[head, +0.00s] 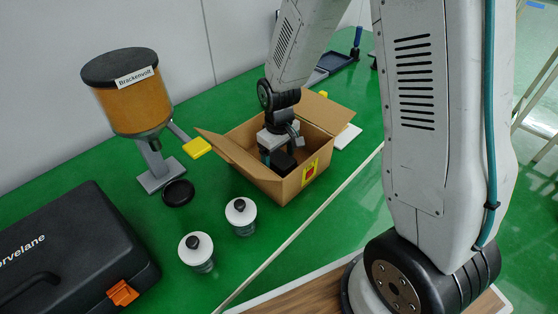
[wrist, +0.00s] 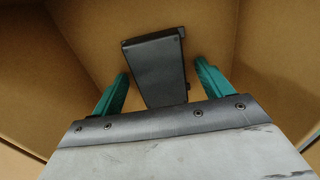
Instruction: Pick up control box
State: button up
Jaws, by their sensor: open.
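The control box, a small black box (head: 283,162), is inside an open cardboard box (head: 290,186) on the green bench. In the wrist view the black box (wrist: 157,68) lies between my two teal fingers, near the cardboard floor. My gripper (head: 270,158) reaches down into the cardboard box from above. In the wrist view my gripper (wrist: 162,85) is open, with a gap on each side of the black box. The near end of the black box is hidden behind the gripper's front edge.
Cardboard walls and raised flaps (head: 228,150) surround my gripper closely. A hopper with amber contents (head: 133,98), two bottles (head: 241,215), a black disc (head: 178,193) and a black case (head: 70,255) stand to the left. A white item (head: 347,136) lies right of the box.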

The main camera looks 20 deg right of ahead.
jog(key=c, duration=1.1)
jog(key=shift+r, duration=0.1)
jog(key=shift+c, duration=0.2)
